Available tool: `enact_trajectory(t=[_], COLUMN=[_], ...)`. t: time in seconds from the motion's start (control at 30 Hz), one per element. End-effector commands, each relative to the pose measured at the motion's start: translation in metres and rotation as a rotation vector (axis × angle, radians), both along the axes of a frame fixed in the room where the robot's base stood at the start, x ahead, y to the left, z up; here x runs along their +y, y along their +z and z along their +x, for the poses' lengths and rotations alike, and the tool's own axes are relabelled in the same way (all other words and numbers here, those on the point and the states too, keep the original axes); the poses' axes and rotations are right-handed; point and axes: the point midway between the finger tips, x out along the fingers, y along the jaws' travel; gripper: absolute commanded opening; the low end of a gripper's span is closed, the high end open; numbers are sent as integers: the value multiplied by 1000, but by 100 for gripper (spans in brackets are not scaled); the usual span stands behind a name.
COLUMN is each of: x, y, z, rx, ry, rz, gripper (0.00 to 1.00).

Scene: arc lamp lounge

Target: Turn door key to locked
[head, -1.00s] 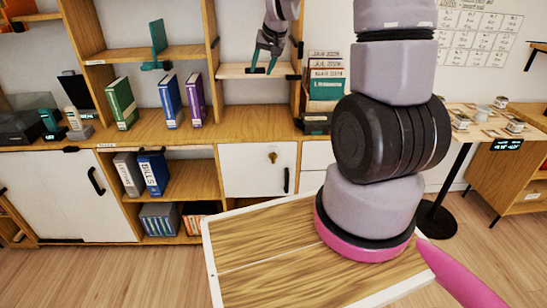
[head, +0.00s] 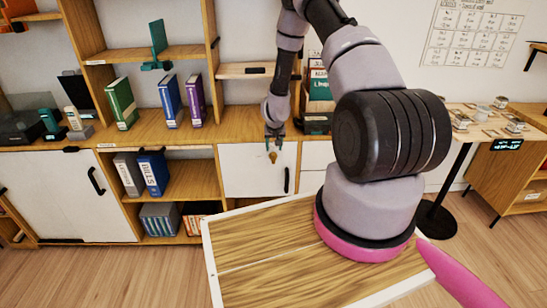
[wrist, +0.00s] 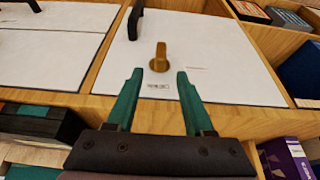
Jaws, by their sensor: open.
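The door key (head: 273,157) is a small brass-coloured key on the white cabinet door (head: 240,178), below the shelf top. In the wrist view the key (wrist: 160,56) stands out from the white door (wrist: 215,75), with a small printed label beside it. My gripper (head: 274,141) is in front of the cabinet, just above the key. In the wrist view my gripper (wrist: 153,74) has its two green fingers spread apart, and the key shows just beyond the gap between their tips. It does not appear to touch the key.
A black door handle (head: 286,180) sits right of the key. Binders, including a purple one (head: 195,98), stand on the counter (head: 240,122) to the left. Open shelves with a blue binder (head: 153,173) lie left of the door. A wooden tabletop (head: 270,255) is in front.

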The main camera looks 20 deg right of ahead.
Motion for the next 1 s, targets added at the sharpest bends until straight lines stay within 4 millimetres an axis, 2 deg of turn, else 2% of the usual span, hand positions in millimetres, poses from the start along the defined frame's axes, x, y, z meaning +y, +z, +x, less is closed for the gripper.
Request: enact_trajectory(t=[0.03, 0.2, 0.4, 0.53, 0.8, 0.83, 0.9, 0.97, 1.0], x=[-1, -4, -7, -7, -8, -8, -8, -8, -8], y=[-11, -41, -65, -72, -73, -73, -73, -73, -73], z=[3, 15, 26, 28, 29, 29, 29, 29, 29], rx=[2, 2, 1, 1, 0, 0, 0, 0, 0], ry=[-1, -2, 0, 0, 1, 1, 1, 1, 1], rz=[1, 1, 1, 1, 1, 1, 1, 1, 1], gripper=[52, 52, 52, 52, 52, 49, 22, 0, 0])
